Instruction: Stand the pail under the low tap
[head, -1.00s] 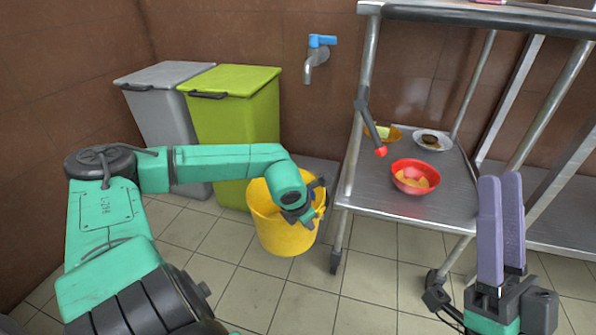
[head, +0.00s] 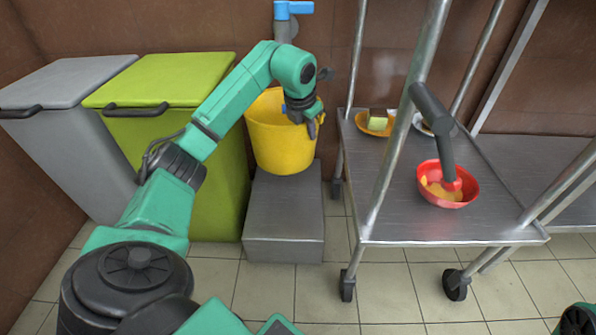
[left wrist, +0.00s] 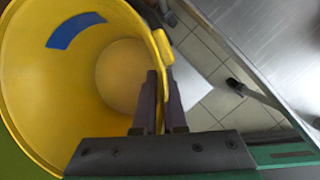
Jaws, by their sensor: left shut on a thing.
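The yellow pail (head: 280,145) is upright in the head view, over the back part of a low grey block (head: 284,220). I cannot tell whether its base touches the block. The tap (head: 288,12), with a blue handle, is on the wall above and behind the pail; my arm hides its lower part. My left gripper (head: 313,124) is shut on the pail's right rim. In the left wrist view its fingers (left wrist: 158,98) pinch the rim of the pail (left wrist: 30,85), which has a blue patch inside. My right gripper's fingers are out of view.
A lime-green bin (head: 190,75) and a grey bin (head: 65,85) stand left of the pail. A wheeled metal rack (head: 400,222) stands close on the right, holding a red bowl (head: 432,170) and other dishes. Tiled floor (head: 320,290) is clear in front.

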